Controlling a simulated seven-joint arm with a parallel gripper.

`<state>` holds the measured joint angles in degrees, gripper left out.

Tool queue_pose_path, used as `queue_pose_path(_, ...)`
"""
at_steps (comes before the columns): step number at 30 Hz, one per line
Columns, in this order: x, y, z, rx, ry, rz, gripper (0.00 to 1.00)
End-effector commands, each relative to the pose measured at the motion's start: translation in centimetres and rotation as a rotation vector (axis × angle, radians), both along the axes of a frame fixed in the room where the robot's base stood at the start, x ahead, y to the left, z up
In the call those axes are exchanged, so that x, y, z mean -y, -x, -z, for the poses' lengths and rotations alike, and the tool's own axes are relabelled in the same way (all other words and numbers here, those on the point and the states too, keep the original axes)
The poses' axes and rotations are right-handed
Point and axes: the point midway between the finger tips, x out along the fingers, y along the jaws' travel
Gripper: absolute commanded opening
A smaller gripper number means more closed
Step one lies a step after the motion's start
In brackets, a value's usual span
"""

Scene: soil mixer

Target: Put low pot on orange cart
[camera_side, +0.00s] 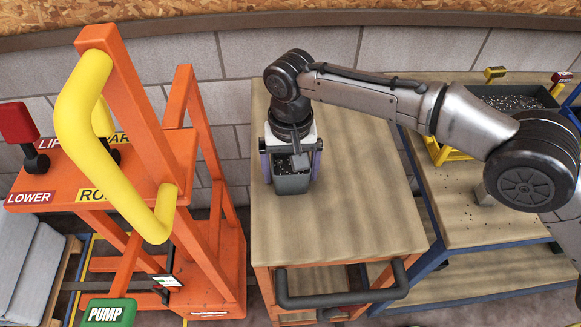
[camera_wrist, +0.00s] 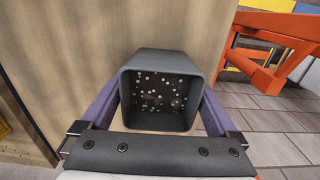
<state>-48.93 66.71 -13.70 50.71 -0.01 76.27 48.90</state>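The low pot (camera_side: 291,184) is a small dark grey square pot holding dark soil with white specks. In the wrist view the pot (camera_wrist: 160,68) sits between the two purple fingers, which press on its opposite sides. My gripper (camera_side: 290,165) points down and is shut on it. The orange cart (camera_side: 350,215) has a wooden top, an orange frame and a dark handle at the front. The pot is over the left part of this top, near its left edge. I cannot tell whether its base touches the wood.
An orange lift machine (camera_side: 215,255) with a yellow handle (camera_side: 75,130) stands to the left, close to the cart. To the right is a blue-framed workbench (camera_side: 475,205) with a yellow crate (camera_side: 440,150) and a dark soil bin (camera_side: 515,97). The cart's middle and right are clear.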

Motion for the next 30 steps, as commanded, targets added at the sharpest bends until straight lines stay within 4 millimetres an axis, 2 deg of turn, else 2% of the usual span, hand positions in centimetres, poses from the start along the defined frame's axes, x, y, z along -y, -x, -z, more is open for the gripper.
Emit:
queue_pose_path(10,0.0,0.0,-0.5,0.001,-0.001,0.000,1.00)
queue_pose_path(20,0.0,0.0,-5.7,0.002,-0.003,0.000,1.00)
queue_pose_path(24,-0.1,0.0,-7.0,0.001,-0.001,0.000,1.00)
queue_pose_path(30,0.0,0.0,-7.8,0.000,0.000,0.000,1.00)
